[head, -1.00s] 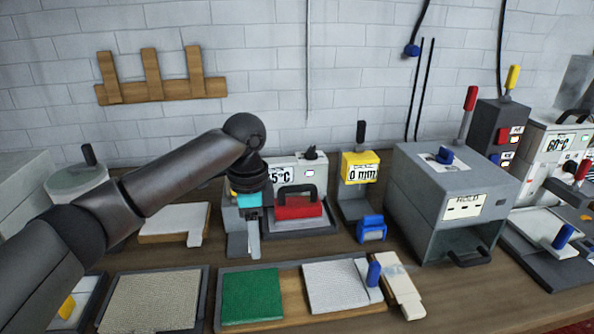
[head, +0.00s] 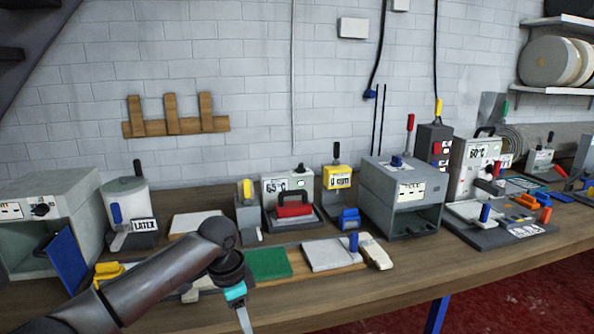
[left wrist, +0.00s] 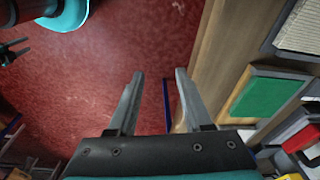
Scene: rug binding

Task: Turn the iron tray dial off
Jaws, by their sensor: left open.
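The iron tray unit (head: 272,187) is a pale box at the middle back of the bench, with a display that seems to read 65°C. Its small black dial (head: 300,168) is on top at the right; its exact setting is too small to tell. A red iron (head: 294,209) with a black handle rests on the tray in front. My left gripper (head: 245,318) is open and empty, pointing down by the bench's front edge, well in front of and below the dial. Its two open fingers also show in the left wrist view (left wrist: 159,75) over the red floor.
A green pad (head: 268,264) and a pale pad (head: 330,254) lie between my gripper and the unit. A grey yellow-topped device (head: 247,212) stands left of it, a yellow gauge (head: 337,180) right. A large grey box (head: 402,190) stands further right.

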